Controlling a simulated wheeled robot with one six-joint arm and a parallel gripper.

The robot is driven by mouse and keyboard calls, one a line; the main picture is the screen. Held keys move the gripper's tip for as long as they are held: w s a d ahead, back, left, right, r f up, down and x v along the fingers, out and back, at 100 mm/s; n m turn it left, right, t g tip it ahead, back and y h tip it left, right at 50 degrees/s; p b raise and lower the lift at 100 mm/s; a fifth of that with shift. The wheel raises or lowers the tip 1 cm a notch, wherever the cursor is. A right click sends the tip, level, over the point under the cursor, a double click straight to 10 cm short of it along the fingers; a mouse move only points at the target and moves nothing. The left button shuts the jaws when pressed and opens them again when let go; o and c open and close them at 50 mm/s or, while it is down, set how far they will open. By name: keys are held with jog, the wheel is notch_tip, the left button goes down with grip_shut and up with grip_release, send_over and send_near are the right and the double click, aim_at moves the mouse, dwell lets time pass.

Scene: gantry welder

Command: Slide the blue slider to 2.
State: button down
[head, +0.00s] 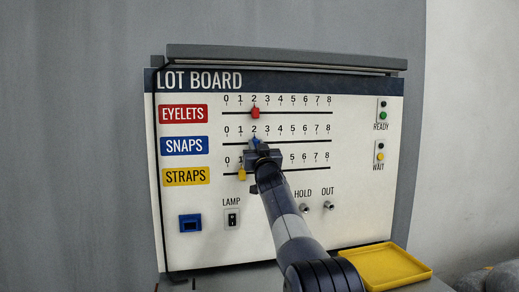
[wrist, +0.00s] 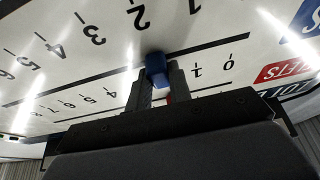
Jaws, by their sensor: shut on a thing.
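The blue slider (head: 255,141) is on the SNAPS track, the middle row of the LOT BOARD (head: 275,215). In the head view it stands under the 2 mark. My gripper (head: 258,150) is at this slider and partly covers it from below. In the wrist view the blue slider (wrist: 157,68) sits between the two fingertips of my gripper (wrist: 157,82), which is shut on it. The wrist view is upside down; 0 and 1 show right of the fingers, and the mark at the slider is hidden.
The red EYELETS slider (head: 255,113) stands at 2 in the row above. The yellow STRAPS slider (head: 242,174) is near 1 in the row below, close to my gripper. A LAMP switch (head: 232,219), two knobs and a yellow tray (head: 415,272) are lower down.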

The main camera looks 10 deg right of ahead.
jog(key=c, duration=1.3)
grip_release()
jog(key=shift+s, duration=0.1)
jog(key=b+v, duration=0.6)
jog(key=v, duration=0.4)
jog(key=shift+s+f, duration=0.2)
jog(key=shift+s, duration=0.1)
jog(key=shift+w, duration=0.1)
